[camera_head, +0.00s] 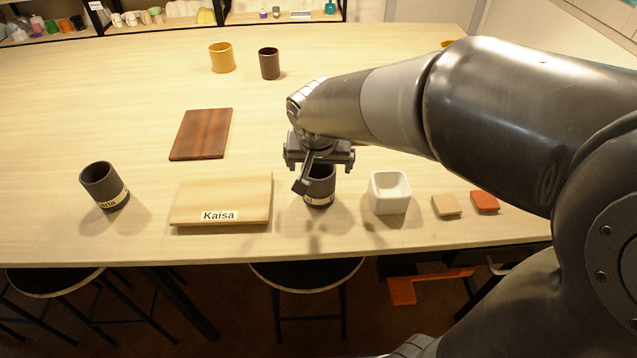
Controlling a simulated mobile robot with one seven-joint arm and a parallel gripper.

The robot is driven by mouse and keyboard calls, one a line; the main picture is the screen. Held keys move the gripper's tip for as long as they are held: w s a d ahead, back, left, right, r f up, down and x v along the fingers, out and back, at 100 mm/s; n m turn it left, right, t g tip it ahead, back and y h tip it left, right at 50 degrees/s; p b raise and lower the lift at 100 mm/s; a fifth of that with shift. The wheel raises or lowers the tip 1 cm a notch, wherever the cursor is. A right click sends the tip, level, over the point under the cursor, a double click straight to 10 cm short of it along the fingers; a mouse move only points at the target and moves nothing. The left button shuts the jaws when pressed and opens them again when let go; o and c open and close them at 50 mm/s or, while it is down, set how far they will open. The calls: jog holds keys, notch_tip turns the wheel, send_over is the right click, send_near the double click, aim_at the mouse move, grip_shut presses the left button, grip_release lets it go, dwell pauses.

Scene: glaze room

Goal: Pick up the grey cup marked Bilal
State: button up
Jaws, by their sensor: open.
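A dark grey cup (320,187) stands upright near the table's front edge, just right of the board labelled Kaisa. Its pale label shows only a last letter or so, so I cannot read the whole name. My gripper (304,184) is open at the cup, with a finger in front of its upper left side; I cannot tell whether it touches. The cup's rim is partly hidden by my gripper. Another dark grey cup (101,184) stands at the left, its label ending in "aria".
The light wooden board labelled Kaisa (222,187) lies left of the cup. A white square pot (389,197) stands close on the right, then a beige tile (446,206) and an orange tile (485,202). A brown board (203,131), yellow cup (222,58) and brown cup (269,64) are farther back.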

aim_at(319, 175)
jog(key=shift+x, duration=3.25)
jog(key=shift+a, duration=0.15)
jog(key=c, duration=1.2)
